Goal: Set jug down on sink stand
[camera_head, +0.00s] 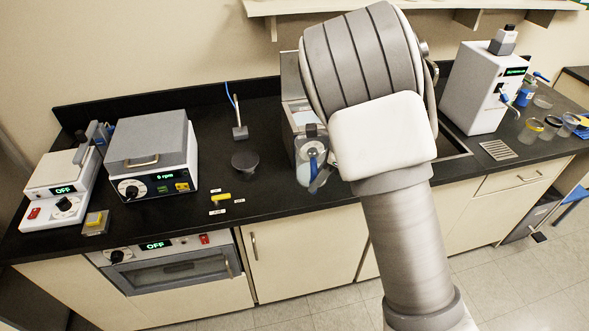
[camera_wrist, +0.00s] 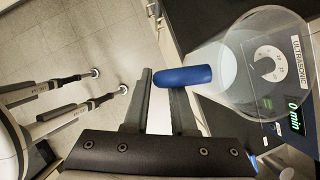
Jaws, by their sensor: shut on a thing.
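The jug is a clear, wide-mouthed vessel with a blue handle (camera_wrist: 183,77); its clear body (camera_wrist: 245,75) is at the upper right of the wrist view. My gripper (camera_wrist: 162,85) is shut on the blue handle. In the head view, the jug (camera_head: 304,175) is held near the front of the black counter, in front of the ultrasonic bath (camera_head: 292,88), with my gripper (camera_head: 320,181) beside it and partly hidden by my arm. The sink (camera_head: 452,145) is mostly hidden behind my arm. A slotted metal plate (camera_head: 498,150) lies right of it; I cannot tell whether this is the sink stand.
A centrifuge-like box (camera_head: 150,155) and a small white device (camera_head: 62,188) stand at the left. A black round piece (camera_head: 245,160) and a yellow item (camera_head: 221,197) lie mid-counter. A tall white instrument (camera_head: 483,88) and several cups (camera_head: 551,125) stand right. Counter left of the jug is partly clear.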

